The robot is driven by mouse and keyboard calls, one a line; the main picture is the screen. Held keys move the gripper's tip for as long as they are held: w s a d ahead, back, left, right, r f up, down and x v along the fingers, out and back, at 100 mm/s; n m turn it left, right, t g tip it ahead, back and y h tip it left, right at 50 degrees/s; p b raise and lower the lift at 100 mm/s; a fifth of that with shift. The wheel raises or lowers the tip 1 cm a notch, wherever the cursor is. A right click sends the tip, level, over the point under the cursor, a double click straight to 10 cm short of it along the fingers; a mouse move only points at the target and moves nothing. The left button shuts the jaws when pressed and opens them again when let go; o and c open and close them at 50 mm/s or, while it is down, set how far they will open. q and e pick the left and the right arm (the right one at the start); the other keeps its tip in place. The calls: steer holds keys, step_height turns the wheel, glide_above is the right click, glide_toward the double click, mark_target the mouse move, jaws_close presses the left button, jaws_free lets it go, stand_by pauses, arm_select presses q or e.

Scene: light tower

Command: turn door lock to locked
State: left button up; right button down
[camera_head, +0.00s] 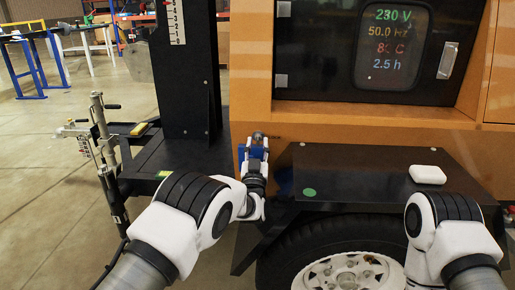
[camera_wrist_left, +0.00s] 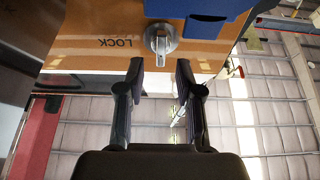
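The door lock is a silver knob (camera_wrist_left: 161,42) with a raised bar, set on the orange panel (camera_wrist_left: 90,62) in the left wrist view. Its bar points down the picture, toward my gripper. The word LOCK (camera_wrist_left: 116,43) is printed upside down to its left. My left gripper (camera_wrist_left: 159,68) is open and empty, with one finger either side of the knob's line and the tips just short of it. In the head view my left gripper (camera_head: 258,143) is at the orange housing's left corner, and the knob is hidden there. My right gripper is out of view.
A blue part (camera_wrist_left: 205,25) sits right beside the knob. In the head view a black fender (camera_head: 360,165) over a wheel (camera_head: 345,270) lies right of my left wrist. A black mast (camera_head: 187,80) stands to the left. A display panel (camera_head: 392,45) is above.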

mark_target(258, 139)
arm_select(q)
steer(key=shift+x, duration=1.05)
jaws_close()
